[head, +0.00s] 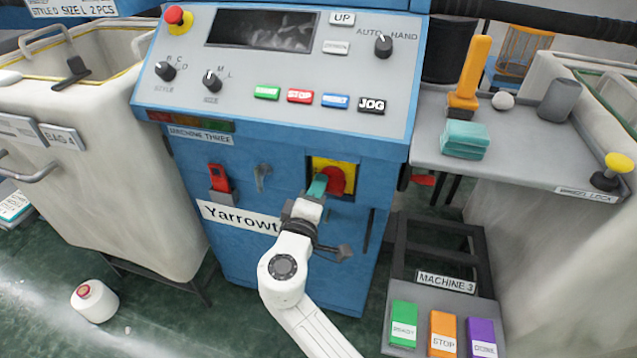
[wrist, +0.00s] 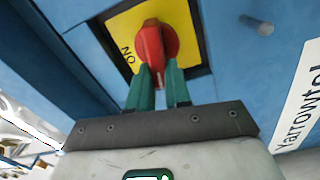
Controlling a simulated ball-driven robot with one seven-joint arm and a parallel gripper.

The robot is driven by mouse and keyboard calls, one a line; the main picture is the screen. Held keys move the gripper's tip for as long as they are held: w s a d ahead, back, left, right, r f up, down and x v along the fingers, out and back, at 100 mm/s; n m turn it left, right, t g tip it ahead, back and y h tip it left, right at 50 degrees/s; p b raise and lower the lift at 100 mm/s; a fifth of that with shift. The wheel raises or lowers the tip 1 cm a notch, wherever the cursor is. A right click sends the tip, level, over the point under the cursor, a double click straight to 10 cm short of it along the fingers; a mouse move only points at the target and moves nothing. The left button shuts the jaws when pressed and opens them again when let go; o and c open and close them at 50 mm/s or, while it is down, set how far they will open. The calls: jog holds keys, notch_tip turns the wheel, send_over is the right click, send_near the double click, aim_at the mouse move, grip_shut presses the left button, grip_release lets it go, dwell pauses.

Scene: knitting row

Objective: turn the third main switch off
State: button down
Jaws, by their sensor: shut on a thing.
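The main switch is a red rotary handle (head: 337,180) on a yellow plate (head: 345,165), set in the front of the blue cabinet labelled "MACHINE THREE" (head: 200,133). In the wrist view the red handle (wrist: 153,45) sits on the yellow plate (wrist: 122,24), with "ON" readable at the plate's lower left. My gripper (head: 320,185) reaches the switch from the front. In the wrist view its green fingers (wrist: 159,84) are shut on the handle's lower part, one on each side. The fingers hide part of the handle's lower end.
Above is the sloped control panel (head: 290,70) with knobs and buttons. A red padlock-like item (head: 219,178) and a grey hook (head: 263,177) are on the cabinet left of the switch. A grey side table (head: 520,150) stands right; a white bin (head: 110,170) stands left.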

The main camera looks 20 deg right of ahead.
jog(key=shift+f+n+p, duration=0.2)
jog(key=shift+n+p, duration=0.2)
jog(key=shift+n, duration=0.7)
jog(key=shift+a+f, duration=0.1)
jog(key=c, duration=1.1)
grip_release()
jog(key=shift+o, duration=0.2)
jog(key=p+v, duration=0.1)
jog(key=v, duration=0.9)
jog(key=shift+s+a, duration=0.2)
jog(key=shift+s, duration=0.15)
